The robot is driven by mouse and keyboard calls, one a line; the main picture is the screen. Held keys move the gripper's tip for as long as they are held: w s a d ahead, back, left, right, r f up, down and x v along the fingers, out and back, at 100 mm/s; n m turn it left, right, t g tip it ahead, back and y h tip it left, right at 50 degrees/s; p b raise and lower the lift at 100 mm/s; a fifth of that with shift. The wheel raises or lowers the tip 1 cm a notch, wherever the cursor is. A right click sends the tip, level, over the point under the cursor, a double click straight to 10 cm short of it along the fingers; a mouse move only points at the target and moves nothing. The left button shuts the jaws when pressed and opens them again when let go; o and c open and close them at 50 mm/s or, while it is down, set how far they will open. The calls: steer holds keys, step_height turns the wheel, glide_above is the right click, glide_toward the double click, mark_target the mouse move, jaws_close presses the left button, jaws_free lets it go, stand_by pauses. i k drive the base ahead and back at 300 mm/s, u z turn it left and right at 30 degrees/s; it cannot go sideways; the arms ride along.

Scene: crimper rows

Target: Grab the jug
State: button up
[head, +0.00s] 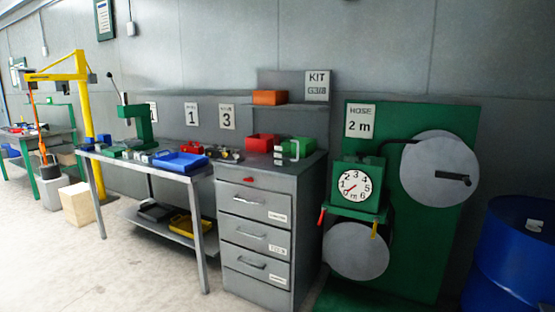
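I cannot make out a clear jug in the head view. A small white piece with a bracket-like or handle-like outline (293,150) stands on top of the grey drawer cabinet (255,232), in front of a green bin (299,145). It may be part of a jug, but it is too small to tell. My gripper is not in view.
A workbench with a blue tray (181,162) and small tools adjoins the cabinet on the left. A green hose stand (418,240) with a dial (355,186) and a blue drum (512,255) are on the right. The floor at the front left is clear.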

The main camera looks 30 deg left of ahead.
mark_target(282, 142)
steer(key=u, duration=1.3)
steer(key=i, duration=1)
steer(key=u, duration=0.65)
steer(key=i, duration=0.95)
steer(key=z, duration=0.45)
steer(key=i, duration=0.75)
steer(key=z, duration=0.35)
